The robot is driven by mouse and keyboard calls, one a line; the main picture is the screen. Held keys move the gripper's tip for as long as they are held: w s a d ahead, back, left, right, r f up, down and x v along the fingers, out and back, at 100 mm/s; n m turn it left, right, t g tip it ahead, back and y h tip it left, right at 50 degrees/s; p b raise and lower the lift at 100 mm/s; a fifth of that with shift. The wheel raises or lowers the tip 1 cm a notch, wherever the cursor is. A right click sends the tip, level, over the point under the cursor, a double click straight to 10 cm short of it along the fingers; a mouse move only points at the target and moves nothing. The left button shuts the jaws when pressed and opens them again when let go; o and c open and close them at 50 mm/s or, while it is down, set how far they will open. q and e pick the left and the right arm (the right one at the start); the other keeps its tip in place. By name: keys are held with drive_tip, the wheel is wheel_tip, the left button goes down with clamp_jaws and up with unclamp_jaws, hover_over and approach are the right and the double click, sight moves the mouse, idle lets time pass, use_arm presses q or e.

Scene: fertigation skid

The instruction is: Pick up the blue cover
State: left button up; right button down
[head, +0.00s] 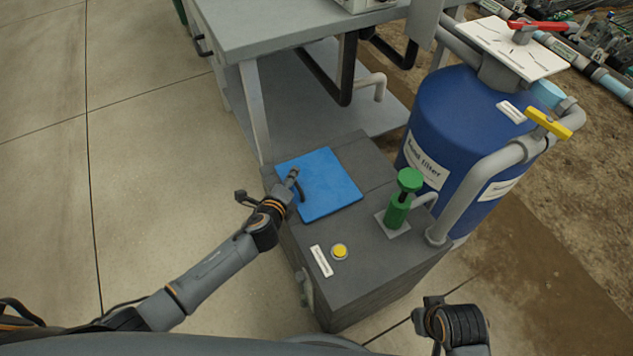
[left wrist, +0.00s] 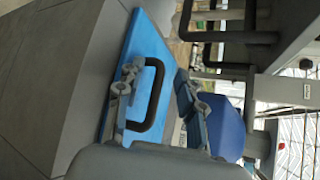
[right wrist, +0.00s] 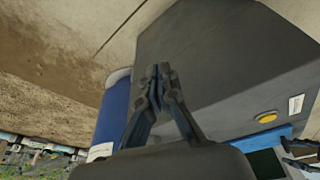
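The blue cover (head: 335,187) is a flat square panel lying on top of a dark grey box, with a black handle on its left part. In the left wrist view the cover (left wrist: 143,50) shows its black handle (left wrist: 157,100) as an upright loop. My left gripper (head: 292,180) is over the cover's left edge at the handle. Its fingers (left wrist: 156,75) are apart, with the handle showing between them; I see no grip on it. My right gripper (head: 432,303) is right of the box, away from the cover; its fingertips (right wrist: 161,72) are together and empty.
The grey box (head: 350,285) also carries a yellow button (head: 339,251), a white label (head: 321,261) and a green valve (head: 403,200). A blue sand filter tank (head: 455,110) with grey pipes stands at the right. A grey bench (head: 260,25) stands behind. Open floor lies left.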

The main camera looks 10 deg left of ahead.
use_arm(q)
clamp_jaws()
drive_tip(key=shift+r, duration=0.2)
